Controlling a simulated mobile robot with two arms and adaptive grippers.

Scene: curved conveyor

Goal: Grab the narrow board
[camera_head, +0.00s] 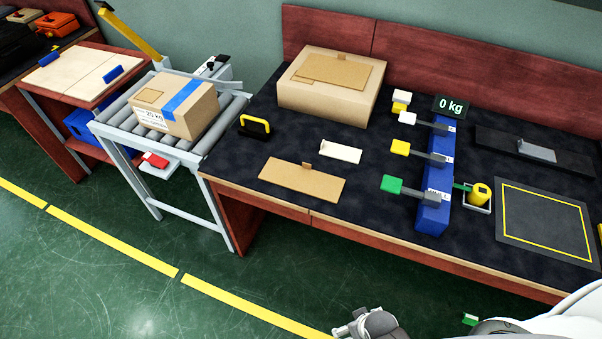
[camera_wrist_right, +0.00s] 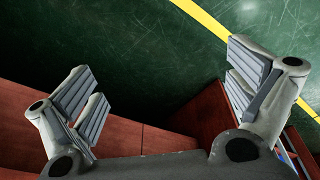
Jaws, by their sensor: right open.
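A narrow tan board (camera_head: 302,182) with a small raised tab on its back edge lies flat on the dark tabletop, near the front edge. A wider tan board (camera_head: 334,71) with a similar tab lies on top of a cardboard box (camera_head: 325,101) farther back. My right gripper is open and empty in the right wrist view (camera_wrist_right: 165,92), its padded fingers wide apart over the green floor. In the head view part of it shows at the bottom edge, in front of the table and apart from the narrow board. My left gripper is not in view.
A white block (camera_head: 340,151) and a yellow-handled black tool (camera_head: 255,126) lie near the narrow board. A blue stand (camera_head: 433,212) with colored-handled tools stands to its right. A roller conveyor (camera_head: 121,115) carrying a parcel (camera_head: 176,107) adjoins the table's left side.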

